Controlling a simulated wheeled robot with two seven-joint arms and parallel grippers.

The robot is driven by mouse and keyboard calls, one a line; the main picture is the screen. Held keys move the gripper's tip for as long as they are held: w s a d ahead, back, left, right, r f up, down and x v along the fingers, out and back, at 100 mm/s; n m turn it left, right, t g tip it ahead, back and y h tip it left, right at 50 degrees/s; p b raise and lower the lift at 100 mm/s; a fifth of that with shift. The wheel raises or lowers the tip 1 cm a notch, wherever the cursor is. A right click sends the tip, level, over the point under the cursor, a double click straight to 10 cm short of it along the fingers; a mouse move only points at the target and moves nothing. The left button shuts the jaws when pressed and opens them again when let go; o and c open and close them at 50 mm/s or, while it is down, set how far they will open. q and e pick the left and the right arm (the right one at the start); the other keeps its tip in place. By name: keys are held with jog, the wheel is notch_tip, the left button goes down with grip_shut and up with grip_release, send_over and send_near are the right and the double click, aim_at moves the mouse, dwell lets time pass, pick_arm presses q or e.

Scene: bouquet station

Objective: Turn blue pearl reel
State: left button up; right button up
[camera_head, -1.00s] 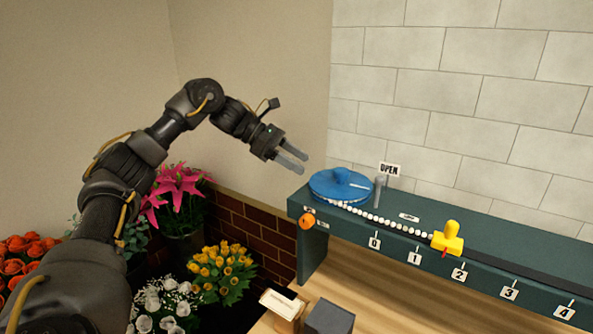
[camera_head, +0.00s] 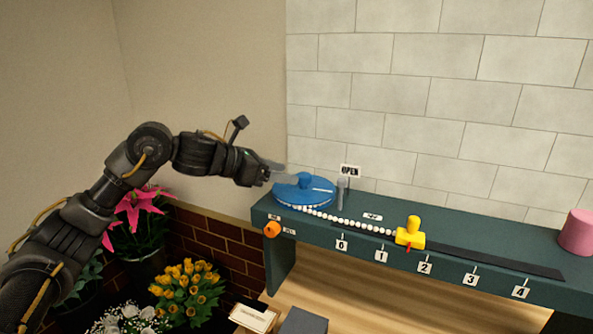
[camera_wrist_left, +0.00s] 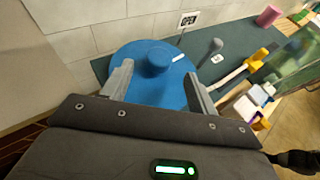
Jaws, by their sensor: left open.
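The blue pearl reel (camera_head: 305,191) is a flat blue disc with a raised round knob and a white line mark, on the left end of the dark green shelf. A string of white pearls (camera_head: 345,221) runs from it to a yellow slider (camera_head: 410,233). My left gripper (camera_head: 285,172) is at the reel's left side, its fingers reaching toward the knob. In the left wrist view the open fingers (camera_wrist_left: 158,88) lie either side of the near part of the reel (camera_wrist_left: 150,85), with the knob (camera_wrist_left: 155,62) just beyond the tips.
A grey post (camera_head: 342,192) and an OPEN sign (camera_head: 349,171) stand right of the reel. An orange knob (camera_head: 272,229) is on the shelf front, beside number labels 0 to 4. A pink cylinder (camera_head: 577,232) stands at far right. Yellow flowers (camera_head: 186,287) stand below left.

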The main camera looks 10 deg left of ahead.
aim_at(301, 175)
pick_arm(q)
jog(key=p+x, duration=0.1)
jog(key=x, duration=0.3)
jog(key=shift+w, duration=0.15)
jog(key=shift+w+d+f+p, duration=0.25)
jog(key=shift+d+f+p, duration=0.05)
jog(key=shift+d, duration=0.1)
pick_arm(e)
jog(key=shift+w+d+r, duration=0.1)
jog(key=shift+w+r, duration=0.15)
jog(key=shift+r, duration=0.3)
jog(key=shift+w+d+r, duration=0.1)
jog(key=shift+w+r, duration=0.1)
jog(key=shift+r, duration=0.35)
pick_arm(q)
grip_shut()
pick_arm(e)
jog(key=shift+s+a+f, duration=0.1)
jog(key=shift+a, duration=0.15)
